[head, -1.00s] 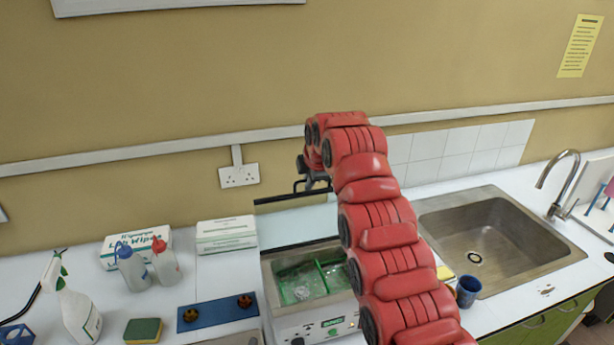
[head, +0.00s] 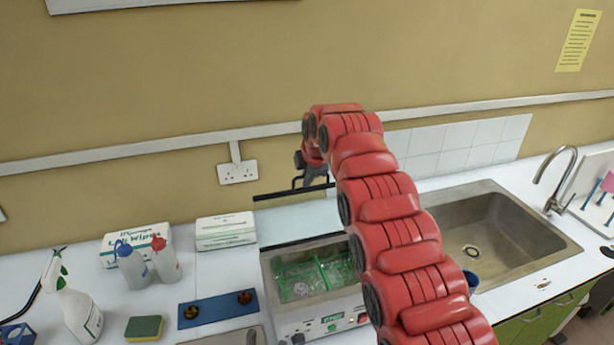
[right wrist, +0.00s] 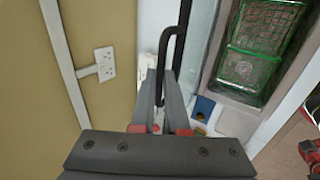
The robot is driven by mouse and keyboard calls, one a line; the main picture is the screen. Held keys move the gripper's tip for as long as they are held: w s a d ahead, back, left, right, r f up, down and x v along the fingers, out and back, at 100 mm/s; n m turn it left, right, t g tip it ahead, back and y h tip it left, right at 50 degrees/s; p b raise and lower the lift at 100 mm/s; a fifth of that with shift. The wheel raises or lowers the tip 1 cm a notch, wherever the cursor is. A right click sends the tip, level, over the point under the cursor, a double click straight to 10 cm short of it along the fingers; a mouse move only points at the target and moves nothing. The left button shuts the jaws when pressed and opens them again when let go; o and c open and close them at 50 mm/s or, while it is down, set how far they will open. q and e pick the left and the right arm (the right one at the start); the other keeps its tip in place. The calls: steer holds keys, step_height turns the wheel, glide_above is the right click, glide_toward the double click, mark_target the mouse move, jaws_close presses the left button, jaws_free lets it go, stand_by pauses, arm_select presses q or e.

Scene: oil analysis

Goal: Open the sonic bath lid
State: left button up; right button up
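The sonic bath (head: 318,326) stands on the bench, its basin uncovered with green-framed baskets inside. Its pale lid (head: 290,225) is raised at the back of the bath, with a dark upper edge and a black handle (head: 296,183). My right gripper (head: 315,178) is at this handle, partly hidden by my red arm. In the right wrist view, the black handle (right wrist: 168,55) passes between the close fingers of my right gripper (right wrist: 161,75), which look shut on it. The bath also shows in the right wrist view (right wrist: 220,75). My left gripper is out of view.
A sink (head: 500,240) with a tap lies right of the bath. Left of it are a blue holder (head: 217,310), a sponge (head: 144,328), a spray bottle (head: 78,312), wash bottles (head: 132,268) and boxes (head: 226,232). The wall with a socket (head: 238,173) is close behind the lid.

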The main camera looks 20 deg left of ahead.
steer(key=o, duration=0.4)
steer(key=shift+f, duration=0.15)
steer(key=shift+s, duration=0.15)
steer(key=v, duration=1.7)
steer(key=shift+d+r, duration=0.15)
steer(key=shift+r, duration=0.3)
